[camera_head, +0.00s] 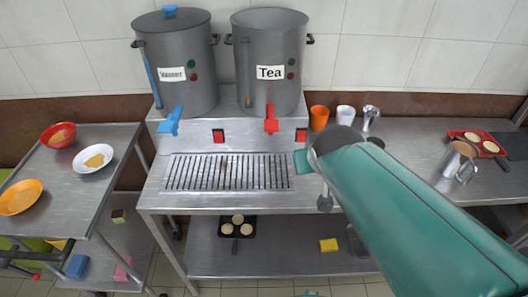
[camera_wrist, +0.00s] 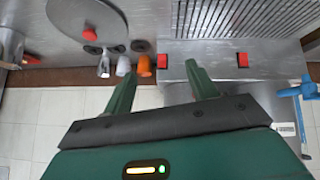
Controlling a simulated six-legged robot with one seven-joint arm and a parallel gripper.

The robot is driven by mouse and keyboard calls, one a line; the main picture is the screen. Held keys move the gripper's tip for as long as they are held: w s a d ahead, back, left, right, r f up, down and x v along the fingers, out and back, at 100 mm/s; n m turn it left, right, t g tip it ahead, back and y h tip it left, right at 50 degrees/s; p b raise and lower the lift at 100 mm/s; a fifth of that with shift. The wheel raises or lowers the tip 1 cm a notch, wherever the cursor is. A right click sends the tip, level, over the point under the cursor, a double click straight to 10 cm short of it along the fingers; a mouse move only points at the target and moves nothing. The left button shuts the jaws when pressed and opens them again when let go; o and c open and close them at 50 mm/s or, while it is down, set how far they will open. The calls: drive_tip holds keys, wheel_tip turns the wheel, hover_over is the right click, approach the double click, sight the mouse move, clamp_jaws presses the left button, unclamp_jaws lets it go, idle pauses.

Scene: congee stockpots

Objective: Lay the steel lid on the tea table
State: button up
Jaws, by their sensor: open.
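A large grey steel disc (camera_wrist: 66,13), which looks like the lid, shows at the upper left of the wrist view, cut off by the frame's top edge. A red knob (camera_wrist: 89,33) shows on it. It seems to lie on the steel counter; my arm appears to hide it in the head view. My gripper (camera_wrist: 160,69) is open with nothing between its fingers, apart from the disc. In the head view only a green fingertip of my gripper (camera_head: 302,162) shows, just right of the grill. The tea pot (camera_head: 270,50) has no lid visible on top.
Orange cup (camera_head: 319,117), white cup (camera_head: 345,117) and small metal jug (camera_head: 370,118) stand behind my arm. A blue-knobbed pot (camera_head: 175,55) stands left of the tea pot. The slatted grill (camera_head: 228,172) is bare. Bowls and a plate occupy the left table (camera_head: 95,185).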

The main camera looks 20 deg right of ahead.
drive_tip(key=s+a+r+n+g+y, duration=0.1)
drive_tip(key=s+a+y, duration=0.2)
drive_tip(key=s+a, duration=0.4)
drive_tip(key=a, duration=0.3)
drive_tip(key=shift+a+r+n+g, duration=0.3)
drive_tip(key=shift+r+g, duration=0.1)
drive_tip(key=c, duration=0.5)
drive_tip(key=shift+o, duration=0.2)
drive_tip(key=shift+d, duration=0.15)
drive_tip(key=shift+d, duration=0.1)
